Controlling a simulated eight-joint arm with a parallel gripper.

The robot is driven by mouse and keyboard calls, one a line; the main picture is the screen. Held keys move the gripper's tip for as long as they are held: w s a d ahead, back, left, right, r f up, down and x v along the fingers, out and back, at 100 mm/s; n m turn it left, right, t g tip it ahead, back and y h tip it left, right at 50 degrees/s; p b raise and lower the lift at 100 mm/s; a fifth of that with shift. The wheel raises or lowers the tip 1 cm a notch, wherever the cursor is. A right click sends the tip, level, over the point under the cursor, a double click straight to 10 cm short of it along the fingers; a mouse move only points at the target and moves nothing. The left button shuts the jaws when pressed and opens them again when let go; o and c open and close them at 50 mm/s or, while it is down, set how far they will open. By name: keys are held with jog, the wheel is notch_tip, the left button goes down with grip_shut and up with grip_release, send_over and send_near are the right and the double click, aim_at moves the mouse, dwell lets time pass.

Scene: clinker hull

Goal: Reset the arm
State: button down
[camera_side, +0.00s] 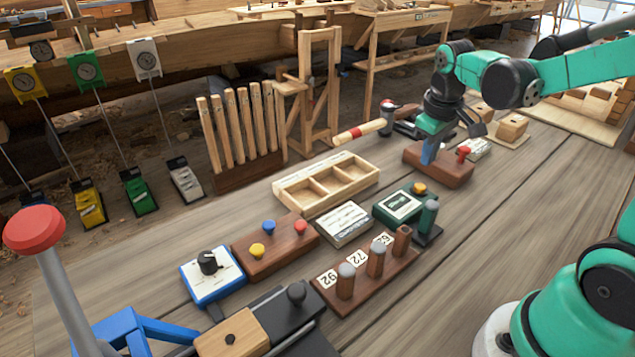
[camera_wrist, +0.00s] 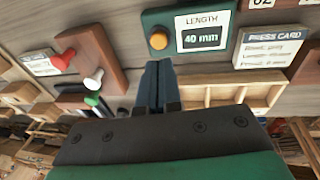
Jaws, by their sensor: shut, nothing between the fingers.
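My gripper (camera_side: 428,158) is green and black with blue fingers. In the side view it hangs fingers down in front of or over a brown wooden block (camera_side: 456,178) with a red peg (camera_side: 463,153). Whether it touches the block cannot be told there. In the wrist view the fingers (camera_wrist: 156,84) are pressed together with nothing between them. They point toward the green length display (camera_wrist: 192,33), which reads 40 mm. The brown block (camera_wrist: 92,50) with red and white pegs is left of them, apart in that view.
The length display (camera_side: 399,205), press card (camera_side: 343,224), peg block (camera_side: 275,248) and numbered post rack (camera_side: 365,275) stand in front. Bare tabletop (camera_side: 520,195) lies to the right.

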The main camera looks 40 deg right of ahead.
jog(key=shift+a+r, duration=0.1)
jog(key=shift+r, duration=0.05)
jog(key=s+a+r+t+y, duration=0.1)
jog(key=a+t, duration=0.5)
jog(key=a, duration=0.6)
jog(key=shift+s+a+r+y, duration=0.2)
jog(key=shift+s+r+y, duration=0.1)
jog(key=shift+s+r, duration=0.55)
